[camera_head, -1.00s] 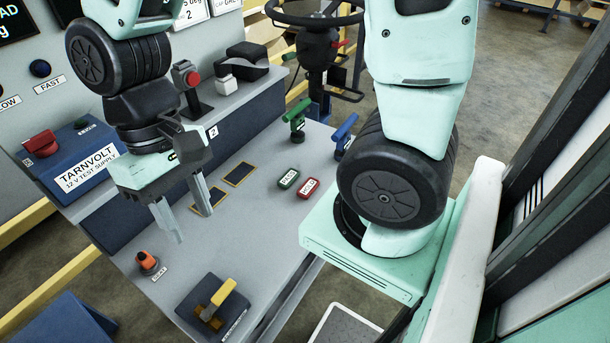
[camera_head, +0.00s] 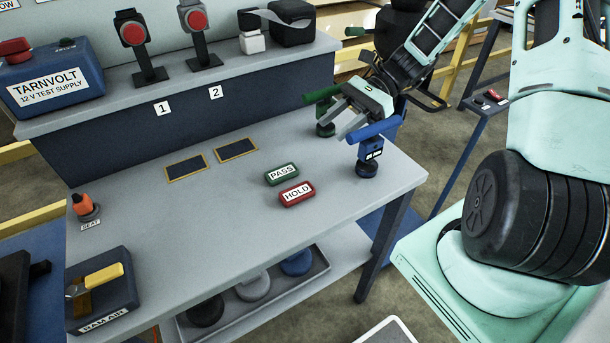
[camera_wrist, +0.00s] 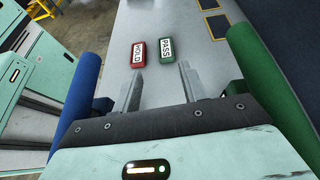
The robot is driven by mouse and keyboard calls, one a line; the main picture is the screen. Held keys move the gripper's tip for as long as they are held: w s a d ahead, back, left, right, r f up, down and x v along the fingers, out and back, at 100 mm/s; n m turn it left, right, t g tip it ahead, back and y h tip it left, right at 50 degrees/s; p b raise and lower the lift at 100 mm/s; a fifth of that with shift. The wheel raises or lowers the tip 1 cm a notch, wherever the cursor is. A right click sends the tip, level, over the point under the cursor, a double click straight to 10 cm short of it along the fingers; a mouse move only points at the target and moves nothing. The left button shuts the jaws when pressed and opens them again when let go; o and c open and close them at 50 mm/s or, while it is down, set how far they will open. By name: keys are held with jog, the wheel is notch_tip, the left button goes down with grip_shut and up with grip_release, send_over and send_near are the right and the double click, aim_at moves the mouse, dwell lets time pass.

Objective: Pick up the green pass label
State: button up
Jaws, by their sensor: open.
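The green pass label (camera_head: 281,174) lies flat on the grey bench top, face up, just behind the red hold label (camera_head: 296,194). In the wrist view the green pass label (camera_wrist: 240,40) is ahead of the right finger and the red hold label (camera_wrist: 138,54) ahead of the left one. My gripper (camera_head: 345,125) is open and empty at the bench's right end, between the green-handled and blue-handled levers. In the wrist view my gripper (camera_wrist: 160,84) has its fingers apart, short of both labels.
The blue lever (camera_head: 372,133) and green lever (camera_head: 322,96) stand close beside my gripper. They flank it in the wrist view. Two dark yellow-edged pads (camera_head: 186,167) lie left of the labels. A raised shelf (camera_head: 200,80) runs behind.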

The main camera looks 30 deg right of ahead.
jog(key=shift+d+f+m, duration=0.3)
jog(key=shift+d+f, duration=0.05)
jog(key=shift+d, duration=0.5)
send_near(272, 175)
jog(key=shift+s+a+f+b, duration=0.35)
jog(key=shift+a+f, duration=0.35)
jog(key=shift+a, duration=0.25)
jog(key=shift+w+r+x, duration=0.1)
jog(key=shift+x, duration=1.4)
jog(key=shift+w+r+x, duration=0.1)
jog(key=shift+w+x, duration=0.05)
jog(key=shift+x, duration=1.3)
jog(key=c, duration=0.7)
